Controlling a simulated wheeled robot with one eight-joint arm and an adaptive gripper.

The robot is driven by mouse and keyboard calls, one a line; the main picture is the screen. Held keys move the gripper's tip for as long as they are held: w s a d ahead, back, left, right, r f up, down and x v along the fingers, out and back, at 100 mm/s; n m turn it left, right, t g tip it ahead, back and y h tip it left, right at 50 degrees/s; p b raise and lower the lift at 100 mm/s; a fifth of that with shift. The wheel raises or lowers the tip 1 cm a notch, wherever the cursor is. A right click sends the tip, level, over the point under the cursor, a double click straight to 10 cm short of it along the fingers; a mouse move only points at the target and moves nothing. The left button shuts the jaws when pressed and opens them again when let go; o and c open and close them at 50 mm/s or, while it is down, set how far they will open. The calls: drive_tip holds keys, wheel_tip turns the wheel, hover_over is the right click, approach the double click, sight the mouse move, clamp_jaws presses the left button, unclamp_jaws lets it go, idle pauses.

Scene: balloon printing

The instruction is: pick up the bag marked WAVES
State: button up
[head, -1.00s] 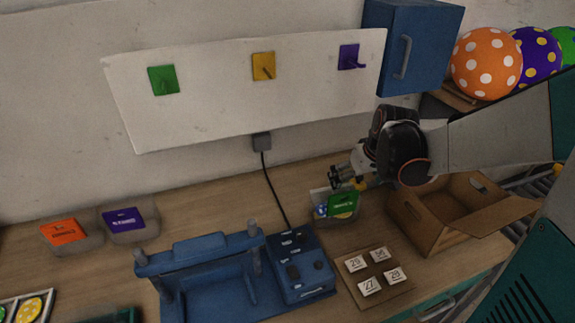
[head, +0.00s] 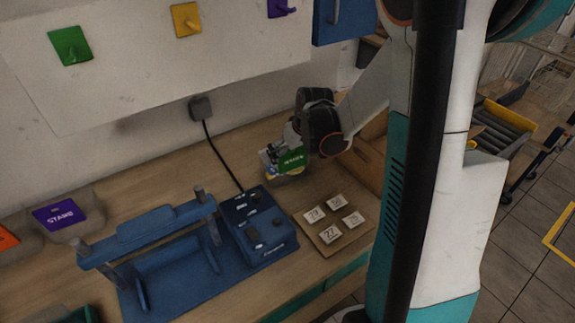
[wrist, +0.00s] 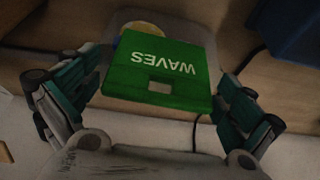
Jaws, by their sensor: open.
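The bag marked WAVES (wrist: 160,72) is a clear bag with a green header that has a slot in it. In the wrist view it lies between the open fingers of my gripper (wrist: 155,105), with the lettering upside down. In the head view the bag (head: 292,160) is at the back of the workbench, close in front of my gripper (head: 290,145). A yellow round item shows through the clear part. The fingertips are small and partly hidden in the head view.
A blue press (head: 160,245) and its control box (head: 255,225) stand left of the bag. A board with numbered tiles (head: 335,222) lies in front. A cardboard box (head: 365,160) is just right. A bag marked STAND (head: 62,215) lies far left.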

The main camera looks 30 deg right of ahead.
drive_tip(key=shift+w+f, duration=0.1)
drive_tip(key=shift+f, duration=0.15)
drive_tip(key=shift+r, duration=0.1)
drive_tip(key=shift+c, duration=0.2)
drive_tip(key=c, duration=0.9)
